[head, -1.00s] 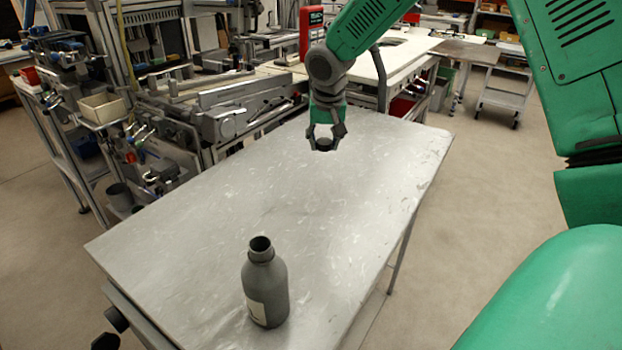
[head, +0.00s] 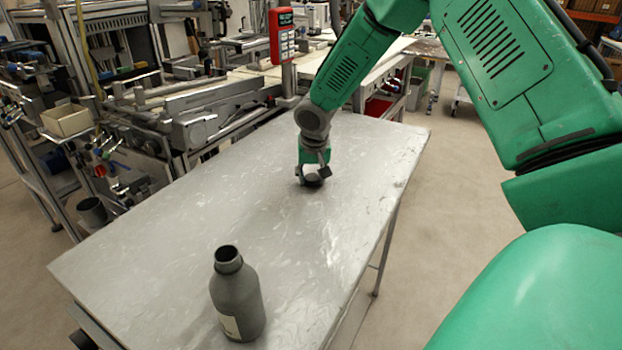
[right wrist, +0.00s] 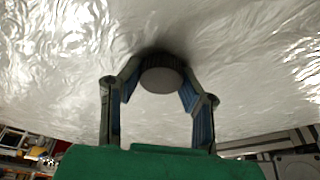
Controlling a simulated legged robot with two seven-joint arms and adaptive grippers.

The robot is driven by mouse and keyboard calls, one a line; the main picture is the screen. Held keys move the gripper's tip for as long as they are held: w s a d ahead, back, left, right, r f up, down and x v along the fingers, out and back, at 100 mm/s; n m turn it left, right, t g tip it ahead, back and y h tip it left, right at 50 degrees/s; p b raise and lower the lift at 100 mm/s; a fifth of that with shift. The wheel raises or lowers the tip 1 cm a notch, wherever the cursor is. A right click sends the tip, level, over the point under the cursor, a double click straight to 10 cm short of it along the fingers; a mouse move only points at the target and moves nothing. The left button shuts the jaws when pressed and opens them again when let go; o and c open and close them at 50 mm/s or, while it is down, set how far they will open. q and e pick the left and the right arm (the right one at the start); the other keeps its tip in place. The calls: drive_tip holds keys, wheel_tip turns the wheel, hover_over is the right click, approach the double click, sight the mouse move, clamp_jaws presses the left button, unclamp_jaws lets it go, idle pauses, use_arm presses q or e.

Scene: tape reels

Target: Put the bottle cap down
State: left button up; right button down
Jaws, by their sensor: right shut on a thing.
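The bottle cap (right wrist: 162,78) is a round, dark grey cap with a ribbed edge. It sits between the fingers of my right gripper (head: 313,181), which is shut on it low over the far half of the metal table. In the right wrist view the fingers (right wrist: 160,90) flank the cap on both sides, and the table surface lies close behind it with a dark shadow. I cannot tell whether the cap touches the table. The grey bottle (head: 238,300) stands upright and open near the front of the table. My left gripper is not in view.
The metal table (head: 180,240) is bare apart from the bottle, with wide free room between bottle and gripper. A workbench with machinery (head: 200,120) stands along its far left side. A red handheld device (head: 283,36) stands beyond the table.

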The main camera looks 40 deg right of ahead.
drive_tip(key=shift+s+d+f, duration=0.2)
drive_tip(key=shift+d+f, duration=0.05)
drive_tip(key=shift+d, duration=0.05)
drive_tip(key=shift+a+f, duration=0.2)
drive_tip(key=shift+a, duration=0.45)
drive_tip(key=shift+s+a+f, duration=0.1)
drive_tip(key=shift+s+f, duration=0.05)
drive_tip(key=shift+s, duration=0.05)
drive_tip(key=c, duration=1.3)
unclamp_jaws()
drive_tip(key=shift+o, duration=0.9)
drive_tip(key=shift+w+f, duration=0.1)
drive_tip(key=shift+f, duration=0.05)
drive_tip(key=shift+w+d+f, duration=0.1)
drive_tip(key=shift+d+f, duration=0.05)
drive_tip(key=shift+d, duration=0.1)
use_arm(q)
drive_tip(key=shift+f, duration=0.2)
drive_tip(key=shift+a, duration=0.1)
use_arm(e)
drive_tip(key=shift+r, duration=0.2)
